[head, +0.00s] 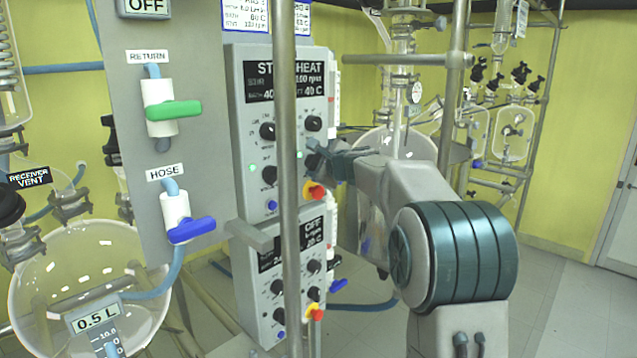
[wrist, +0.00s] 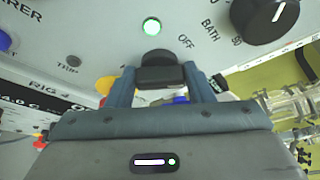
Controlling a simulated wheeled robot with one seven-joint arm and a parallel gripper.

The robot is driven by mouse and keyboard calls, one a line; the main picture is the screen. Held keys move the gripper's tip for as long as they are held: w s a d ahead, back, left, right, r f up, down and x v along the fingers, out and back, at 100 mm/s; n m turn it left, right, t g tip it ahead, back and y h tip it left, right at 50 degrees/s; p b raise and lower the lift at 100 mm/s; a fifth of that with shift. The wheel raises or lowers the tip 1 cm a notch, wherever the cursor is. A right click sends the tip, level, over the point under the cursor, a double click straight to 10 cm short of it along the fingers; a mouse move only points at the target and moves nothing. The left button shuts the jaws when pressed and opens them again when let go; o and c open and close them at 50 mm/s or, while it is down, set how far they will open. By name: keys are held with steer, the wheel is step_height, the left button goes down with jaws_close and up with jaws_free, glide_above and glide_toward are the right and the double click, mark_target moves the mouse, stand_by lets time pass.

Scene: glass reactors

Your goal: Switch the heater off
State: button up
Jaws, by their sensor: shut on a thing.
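The upper control box (head: 247,100) has a display reading STIR/HEAT, with several dark knobs and lit green lamps on its front. My gripper (head: 314,158) reaches its right side from the right and hides the switch there. In the wrist view my gripper (wrist: 160,88) is shut on a dark switch knob (wrist: 155,60), one finger on each side. The word OFF is printed on the panel just right of that knob. A green lamp (wrist: 152,26) is lit just beyond the knob. The bath dial (wrist: 265,18), a larger black knob with a white line, is to the right.
A red and yellow button (head: 315,191) is just below my gripper. A vertical metal post (head: 288,250) stands in front of the box. A second control box (head: 270,285), its display reading OFF, is below. Glass vessels are behind my arm.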

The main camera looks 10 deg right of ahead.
steer(key=n+b, duration=0.1)
steer(key=b, duration=0.4)
steer(key=f+n+t+b, duration=0.1)
steer(key=n+b, duration=0.1)
steer(key=b, duration=0.3)
steer(key=shift+f+n+t, duration=0.1)
steer(key=shift+n+t, duration=0.2)
steer(key=n+t+b, duration=0.1)
steer(key=b, duration=0.3)
steer(key=shift+n+h, duration=0.3)
steer(key=shift+r+n+b, duration=0.3)
steer(key=shift+n+b, duration=0.1)
steer(key=shift+b, duration=0.2)
steer(key=o, duration=1)
steer(key=shift+c, duration=0.2)
steer(key=shift+s, duration=0.1)
steer(key=b+v, duration=0.4)
steer(key=v, duration=0.9)
steer(key=shift+s, duration=0.25)
